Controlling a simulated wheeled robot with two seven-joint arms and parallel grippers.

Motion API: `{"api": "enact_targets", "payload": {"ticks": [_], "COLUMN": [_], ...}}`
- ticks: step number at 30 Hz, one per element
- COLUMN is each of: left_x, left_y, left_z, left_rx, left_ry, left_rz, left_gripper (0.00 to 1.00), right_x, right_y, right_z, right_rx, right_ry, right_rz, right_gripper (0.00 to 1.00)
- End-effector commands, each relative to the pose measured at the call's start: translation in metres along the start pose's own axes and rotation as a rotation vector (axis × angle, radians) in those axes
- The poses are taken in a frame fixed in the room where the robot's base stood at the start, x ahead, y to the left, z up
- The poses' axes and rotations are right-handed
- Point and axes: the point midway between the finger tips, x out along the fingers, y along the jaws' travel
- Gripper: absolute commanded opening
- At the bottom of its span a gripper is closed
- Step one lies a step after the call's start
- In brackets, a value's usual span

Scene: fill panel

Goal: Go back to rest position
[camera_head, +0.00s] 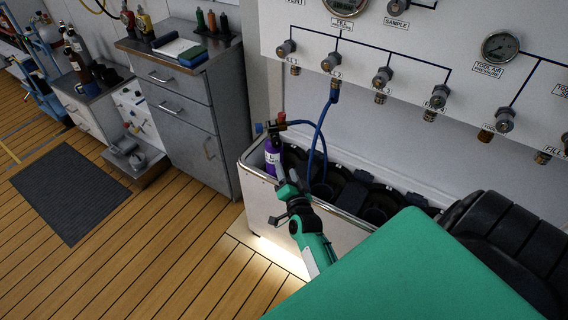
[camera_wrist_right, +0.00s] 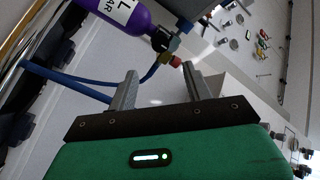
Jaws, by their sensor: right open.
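My right gripper (camera_head: 288,190) reaches over the near edge of the fill station trough, close to a purple cylinder (camera_head: 271,157) that stands in it. In the right wrist view the gripper (camera_wrist_right: 160,88) is open, with its two fingers apart and no object held. The purple cylinder (camera_wrist_right: 122,14) lies beyond the fingers there, with its valve and a red fitting (camera_wrist_right: 175,62) seen just past the fingertips. A blue hose (camera_head: 319,140) runs from the panel down to the cylinder's valve. My left gripper is not in view.
The fill panel (camera_head: 420,45) with valves and gauges spans the back right. The trough (camera_head: 245,165) has several empty dark holders right of the cylinder. A grey cabinet (camera_head: 185,105) stands to the left. A dark mat (camera_head: 70,192) lies on open wooden floor.

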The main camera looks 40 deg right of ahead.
Motion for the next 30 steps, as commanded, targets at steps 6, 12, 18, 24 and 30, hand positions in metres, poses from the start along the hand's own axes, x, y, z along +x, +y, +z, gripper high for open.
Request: {"api": "enact_targets", "payload": {"ticks": [6,12,18,24,30], "left_x": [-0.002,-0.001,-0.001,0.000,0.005], "left_y": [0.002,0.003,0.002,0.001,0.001], "left_z": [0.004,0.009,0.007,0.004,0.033], "left_rx": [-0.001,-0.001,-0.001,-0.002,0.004], "left_ry": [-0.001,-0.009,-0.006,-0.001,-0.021], "left_rz": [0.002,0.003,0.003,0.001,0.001], "left_gripper": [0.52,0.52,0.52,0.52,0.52], "right_x": [-0.006,-0.006,-0.006,-0.011,-0.055], "right_y": [-0.001,-0.001,0.000,0.007,0.053], "right_z": [0.000,0.000,0.000,0.021,0.122], "right_rx": [0.000,0.000,0.000,-0.033,-0.214], "right_ry": [0.001,0.000,0.000,-0.059,-0.353], "right_rz": [-0.001,-0.001,-0.001,0.016,0.079], "right_gripper": [0.51,0.51,0.51,0.51,0.51]}}
